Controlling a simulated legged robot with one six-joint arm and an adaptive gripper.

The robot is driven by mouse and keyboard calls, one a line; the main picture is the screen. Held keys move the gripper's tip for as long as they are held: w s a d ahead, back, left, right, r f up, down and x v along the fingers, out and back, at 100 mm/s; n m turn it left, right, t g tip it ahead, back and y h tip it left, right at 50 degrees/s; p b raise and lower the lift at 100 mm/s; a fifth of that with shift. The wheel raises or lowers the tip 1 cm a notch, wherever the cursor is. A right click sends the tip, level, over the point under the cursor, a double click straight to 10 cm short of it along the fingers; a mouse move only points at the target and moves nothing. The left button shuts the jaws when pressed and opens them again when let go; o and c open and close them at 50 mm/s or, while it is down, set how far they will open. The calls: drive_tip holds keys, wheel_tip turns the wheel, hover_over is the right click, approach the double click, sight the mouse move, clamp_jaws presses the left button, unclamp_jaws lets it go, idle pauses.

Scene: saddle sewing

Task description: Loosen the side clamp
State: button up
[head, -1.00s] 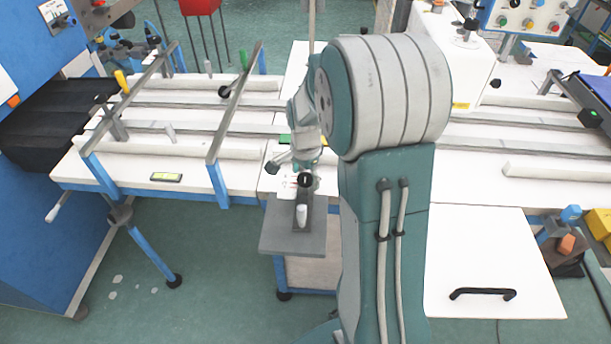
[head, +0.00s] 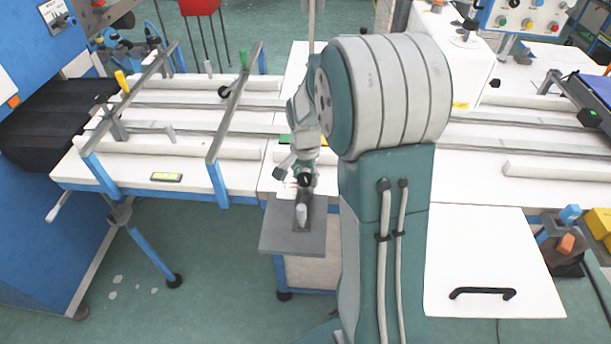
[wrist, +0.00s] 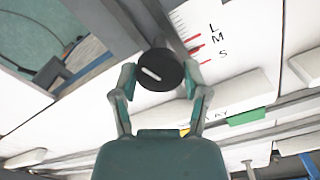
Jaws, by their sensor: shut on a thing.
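The side clamp's round black knob (wrist: 157,68) has a slanted white line on its face in the wrist view. My gripper (wrist: 160,78) is shut on this knob, with one finger on each side of it. In the head view, the knob (head: 305,180) shows small and dark below my gripper (head: 302,172), above a grey plate (head: 292,240) at the table's front edge. The clamp's grey bar (wrist: 150,22) runs behind the knob. A white scale (wrist: 205,40) with red and black marks and the letters L, M, S lies beside it.
A white table with long rails (head: 200,150) and two raised crossbars extends left. A blue machine (head: 35,200) stands at far left. My arm hides the table's middle. A white drawer front (head: 485,260) with a black handle is at right.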

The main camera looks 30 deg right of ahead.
drive_tip(key=n, duration=0.4)
drive_tip(key=shift+f+n, duration=0.1)
drive_tip(key=shift+n, duration=0.2)
drive_tip(key=n, duration=0.4)
drive_tip(key=shift+n, duration=0.3)
drive_tip(key=n, duration=0.4)
drive_tip(key=shift+n, duration=2.1)
drive_tip(key=o, duration=1.2)
drive_tip(key=shift+c, duration=0.2)
